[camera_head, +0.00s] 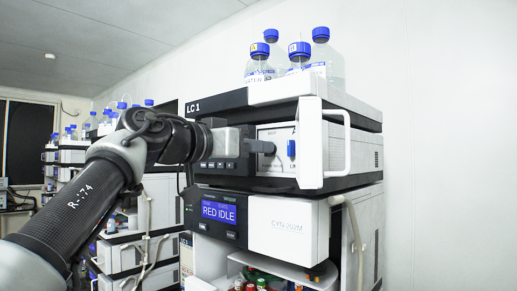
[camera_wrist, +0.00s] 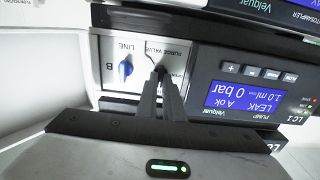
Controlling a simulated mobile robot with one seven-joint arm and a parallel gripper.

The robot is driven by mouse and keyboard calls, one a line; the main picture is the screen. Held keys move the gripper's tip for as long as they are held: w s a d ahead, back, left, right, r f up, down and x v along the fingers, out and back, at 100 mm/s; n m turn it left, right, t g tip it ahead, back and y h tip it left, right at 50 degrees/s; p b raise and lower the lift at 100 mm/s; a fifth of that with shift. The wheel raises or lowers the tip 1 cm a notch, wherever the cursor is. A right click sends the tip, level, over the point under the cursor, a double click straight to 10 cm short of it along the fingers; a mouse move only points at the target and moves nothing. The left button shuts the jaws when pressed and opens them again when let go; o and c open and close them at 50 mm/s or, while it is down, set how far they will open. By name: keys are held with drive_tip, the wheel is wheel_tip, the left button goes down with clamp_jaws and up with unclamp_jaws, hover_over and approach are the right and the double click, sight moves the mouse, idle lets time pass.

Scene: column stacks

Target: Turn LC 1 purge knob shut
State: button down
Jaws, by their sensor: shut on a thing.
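The LC 1 stack (camera_head: 233,98) fills the middle of the head view. The pump's light front panel (camera_wrist: 108,45) carries the "PURGE VALVE" label in the wrist view, which looks upside down. My gripper (camera_wrist: 159,73) is shut at the purge valve position just by this label; it also shows from the side in the head view (camera_head: 270,149). The fingertips are close together on the purge knob, which they almost wholly hide, so its angle cannot be read. A blue knob (camera_wrist: 125,68) marked LINE B stands beside the fingers, apart from them; it also shows in the head view (camera_head: 291,149).
The pump display (camera_wrist: 238,98) reads 0 bar, 1.0 ml/min, with "LEAK A ok". A white door with a handle (camera_head: 338,145) stands open right of the panel. Blue-capped bottles (camera_head: 259,65) stand on top. The module below has a RED IDLE display (camera_head: 219,211).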

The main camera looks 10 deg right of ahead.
idle(0.3)
drive_tip(key=c, duration=1.9)
unclamp_jaws()
drive_tip(key=v, duration=1.7)
drive_tip(key=shift+s+a, duration=0.15)
